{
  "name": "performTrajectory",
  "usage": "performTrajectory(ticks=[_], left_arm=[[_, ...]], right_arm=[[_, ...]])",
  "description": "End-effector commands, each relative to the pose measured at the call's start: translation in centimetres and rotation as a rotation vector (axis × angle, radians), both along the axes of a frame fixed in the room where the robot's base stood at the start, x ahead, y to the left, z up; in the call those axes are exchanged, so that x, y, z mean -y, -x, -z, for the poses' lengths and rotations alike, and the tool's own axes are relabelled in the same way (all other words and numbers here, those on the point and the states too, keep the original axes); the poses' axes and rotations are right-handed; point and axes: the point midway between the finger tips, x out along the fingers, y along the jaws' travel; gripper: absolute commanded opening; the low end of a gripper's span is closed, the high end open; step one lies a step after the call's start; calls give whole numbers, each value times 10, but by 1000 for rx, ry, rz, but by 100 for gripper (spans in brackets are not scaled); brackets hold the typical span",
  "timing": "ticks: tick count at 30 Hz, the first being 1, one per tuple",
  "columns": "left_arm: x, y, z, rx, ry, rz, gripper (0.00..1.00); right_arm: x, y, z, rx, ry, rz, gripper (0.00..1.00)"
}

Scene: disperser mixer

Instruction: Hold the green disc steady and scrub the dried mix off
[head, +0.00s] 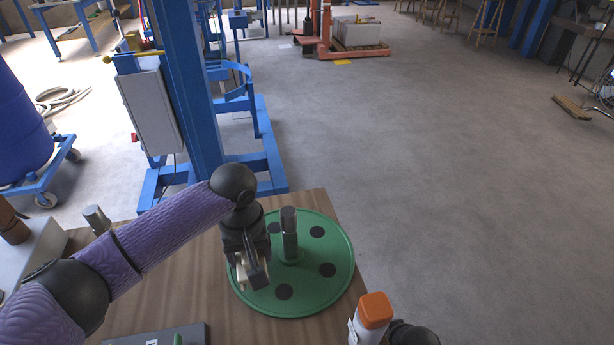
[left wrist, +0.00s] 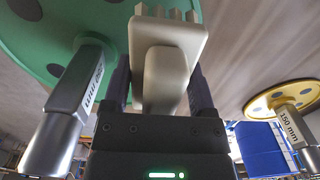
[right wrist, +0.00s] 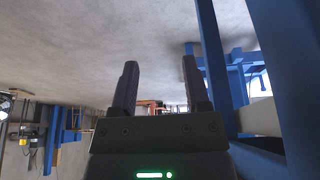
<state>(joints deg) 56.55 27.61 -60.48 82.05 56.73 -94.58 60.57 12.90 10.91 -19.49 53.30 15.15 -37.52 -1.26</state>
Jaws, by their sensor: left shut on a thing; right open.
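The green disc (head: 325,290) lies flat on the wooden table, with several dark round patches on its face and a grey metal shaft (head: 289,232) standing up from its middle. My left gripper (head: 251,274) is over the disc's left part, beside the shaft. It is shut on a pale beige brush (left wrist: 165,75) with short bristles. I cannot tell whether the bristles touch the disc. The left wrist view also shows the green disc (left wrist: 75,25) and its marked shaft. My right gripper (right wrist: 158,78) is open and empty, away from the disc.
A white bottle with an orange cap (head: 375,308) is at the table's front right. A yellow disc (left wrist: 282,97) on a shaft marked 150 mm shows in the left wrist view. A blue machine column (head: 188,90) stands behind the table (head: 205,300). Open floor lies right.

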Motion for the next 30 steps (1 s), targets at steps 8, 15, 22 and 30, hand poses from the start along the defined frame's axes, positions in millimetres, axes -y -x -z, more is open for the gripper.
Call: performTrajectory(ticks=[8,15,22,30], left_arm=[[0,0,0,0,0,0,17],[0,0,0,0,0,0,17],[0,0,0,0,0,0,17],[0,0,0,0,0,0,17]], right_arm=[[-38,-149,-176,217,-87,-118,60],[-138,-140,-330,144,-162,-478,60],[-172,-83,-398,20,-42,-779,60],[-186,-80,-369,-12,-15,-819,60]])
